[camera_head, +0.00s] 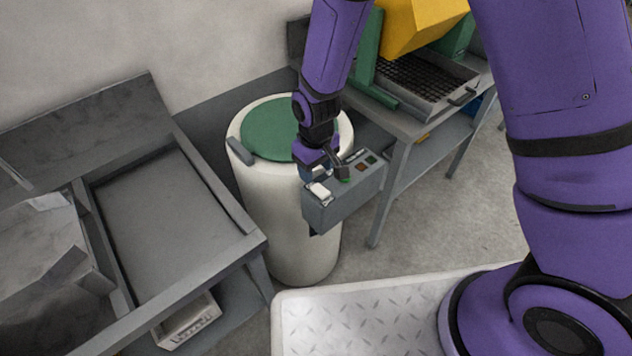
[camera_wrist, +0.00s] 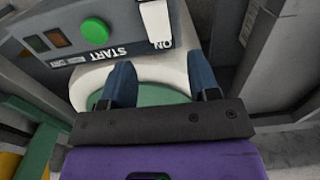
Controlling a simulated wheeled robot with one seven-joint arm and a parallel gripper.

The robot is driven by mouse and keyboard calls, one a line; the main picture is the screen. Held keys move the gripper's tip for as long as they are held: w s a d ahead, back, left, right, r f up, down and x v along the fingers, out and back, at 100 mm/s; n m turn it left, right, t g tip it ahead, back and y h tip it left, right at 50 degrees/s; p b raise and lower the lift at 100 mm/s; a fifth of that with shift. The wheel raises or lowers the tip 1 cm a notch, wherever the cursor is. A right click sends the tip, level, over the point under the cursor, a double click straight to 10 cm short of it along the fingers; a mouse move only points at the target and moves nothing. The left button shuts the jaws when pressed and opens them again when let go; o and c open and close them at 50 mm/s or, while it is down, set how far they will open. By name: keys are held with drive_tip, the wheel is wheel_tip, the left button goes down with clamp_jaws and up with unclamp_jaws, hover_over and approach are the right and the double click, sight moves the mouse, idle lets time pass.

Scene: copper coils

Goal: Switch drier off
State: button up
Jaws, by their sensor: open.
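The drier (camera_head: 285,235) is a white upright cylinder with a green lid (camera_head: 262,130). A grey control box (camera_head: 345,198) is fixed to its side. On the box are a white switch (camera_head: 320,190), a green START button (camera_wrist: 95,31) and small dark and orange-brown square panels (camera_wrist: 57,38). In the wrist view the white switch (camera_wrist: 157,22) has ON printed beside it. My gripper (camera_wrist: 163,78) is open, its two blue fingers apart with nothing between them. In the head view my gripper (camera_head: 330,158) is close over the control box and partly covers its top; contact cannot be told.
A grey metal bench with a sunken tray (camera_head: 170,220) stands left of the drier. A table with a yellow and green machine (camera_head: 410,30) stands right and behind. Open grey floor (camera_head: 450,205) lies to the right of the box.

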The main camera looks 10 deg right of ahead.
sight(317, 187)
drive_tip(key=shift+f, duration=2.9)
drive_tip(key=c, duration=0.9)
drive_tip(key=shift+s+d+r+t+y, duration=0.1)
drive_tip(key=shift+s+t+y, duration=0.05)
drive_tip(key=shift+t+y, duration=0.45)
drive_tip(key=shift+s+d+r+t+y, duration=0.15)
drive_tip(key=shift+t+y, duration=0.25)
drive_tip(key=shift+t, duration=0.4)
